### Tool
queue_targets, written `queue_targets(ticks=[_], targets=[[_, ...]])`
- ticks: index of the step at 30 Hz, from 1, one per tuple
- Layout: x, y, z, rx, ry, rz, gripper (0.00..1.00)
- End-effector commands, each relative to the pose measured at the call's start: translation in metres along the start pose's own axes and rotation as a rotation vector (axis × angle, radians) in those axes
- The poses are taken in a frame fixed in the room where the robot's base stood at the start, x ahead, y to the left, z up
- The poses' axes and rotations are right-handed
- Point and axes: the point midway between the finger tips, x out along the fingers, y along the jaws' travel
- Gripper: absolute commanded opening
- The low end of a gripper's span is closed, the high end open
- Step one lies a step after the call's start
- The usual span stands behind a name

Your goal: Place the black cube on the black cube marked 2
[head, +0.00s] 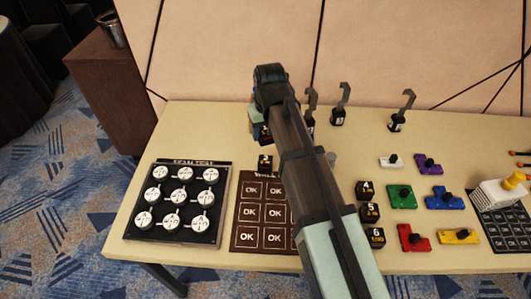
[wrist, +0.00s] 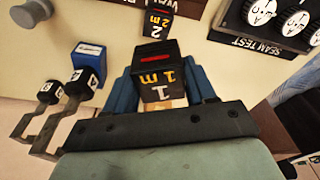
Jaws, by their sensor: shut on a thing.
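My gripper (wrist: 162,88) has blue fingers, closed on both sides of a black cube (wrist: 168,68) marked "1 m", with a red bar on it. A sliver of the held cube shows dark below my gripper in the head view (head: 265,134). The black cube marked 2 (head: 265,163) stands on the table just in front of my gripper, near the top of the OK board.
The brown OK board (head: 247,211) is partly hidden by my arm. A black board with white discs (head: 222,206) lies left. Upright hooks (head: 338,116) stand at the back. Black cubes marked 4 (head: 367,190), 5 and 6 and coloured pieces lie right. A blue block (wrist: 88,55) shows in the wrist view.

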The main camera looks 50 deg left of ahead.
Motion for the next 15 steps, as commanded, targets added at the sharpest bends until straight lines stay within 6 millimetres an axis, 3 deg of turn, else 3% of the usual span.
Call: queue_targets(ticks=[7,15], targets=[[0.038,0.000,0.007,0.000,-0.002,0.000,0.24],[0.056,0.000,0.009,0.000,0.000,0.000,0.24]])
